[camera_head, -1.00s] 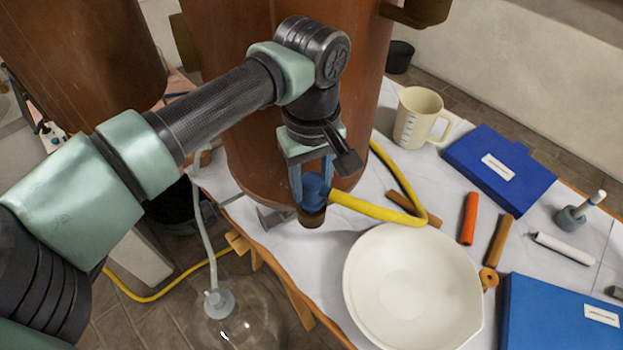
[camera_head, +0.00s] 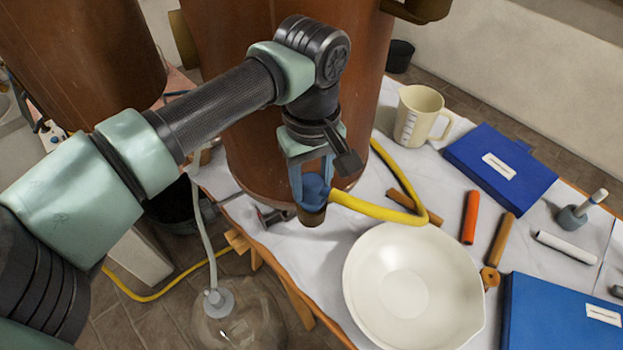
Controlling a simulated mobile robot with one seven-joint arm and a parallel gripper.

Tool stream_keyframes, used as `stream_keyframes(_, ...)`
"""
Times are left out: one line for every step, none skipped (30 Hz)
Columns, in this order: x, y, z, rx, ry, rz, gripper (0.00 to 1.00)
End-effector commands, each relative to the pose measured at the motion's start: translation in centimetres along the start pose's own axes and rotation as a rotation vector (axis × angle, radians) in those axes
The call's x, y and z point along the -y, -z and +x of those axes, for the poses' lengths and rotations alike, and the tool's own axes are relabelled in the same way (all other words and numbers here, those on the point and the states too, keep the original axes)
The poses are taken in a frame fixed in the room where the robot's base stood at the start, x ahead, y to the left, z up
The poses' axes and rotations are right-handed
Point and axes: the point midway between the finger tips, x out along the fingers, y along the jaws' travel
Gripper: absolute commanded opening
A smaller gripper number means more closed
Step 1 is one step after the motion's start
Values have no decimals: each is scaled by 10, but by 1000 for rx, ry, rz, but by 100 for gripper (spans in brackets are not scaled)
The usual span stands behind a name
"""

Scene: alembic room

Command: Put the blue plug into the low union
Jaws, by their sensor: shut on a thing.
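The blue plug (camera_head: 314,190) is round, with a tan lower end (camera_head: 311,217) and a yellow hose joined at its right side. My gripper (camera_head: 312,180) points down and is shut on the plug from above, holding it in front of the copper vessel's lower wall. A small dark metal fitting (camera_head: 272,216), which may be the low union, shows just left of the plug at the vessel's base. The plug is close to it in the picture. I cannot tell whether they touch, and the plug and gripper may hide part of it.
The yellow hose (camera_head: 385,212) loops right, behind a white bowl (camera_head: 412,290). The copper vessel (camera_head: 240,100) stands close behind my gripper. A glass carboy (camera_head: 240,318) is below left.

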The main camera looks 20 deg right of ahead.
Motion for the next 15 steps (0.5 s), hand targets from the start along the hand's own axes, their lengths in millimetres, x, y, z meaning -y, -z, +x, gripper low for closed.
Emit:
stream_keyframes(0,0,1,0,0,0,0)
stream_keyframes(0,0,1,0,0,0,0)
stream_keyframes(0,0,2,0,0,0,0)
stream_keyframes(0,0,2,0,0,0,0)
stream_keyframes(0,0,2,0,0,0,0)
stream_keyframes(0,0,3,0,0,0,0)
stream_keyframes(0,0,3,0,0,0,0)
stream_keyframes(0,0,4,0,0,0,0)
stream_keyframes(0,0,4,0,0,0,0)
stream_keyframes(0,0,4,0,0,0,0)
stream_keyframes(0,0,4,0,0,0,0)
stream_keyframes(0,0,5,0,0,0,0)
stream_keyframes(0,0,5,0,0,0,0)
stream_keyframes(0,0,6,0,0,0,0)
stream_keyframes(0,0,6,0,0,0,0)
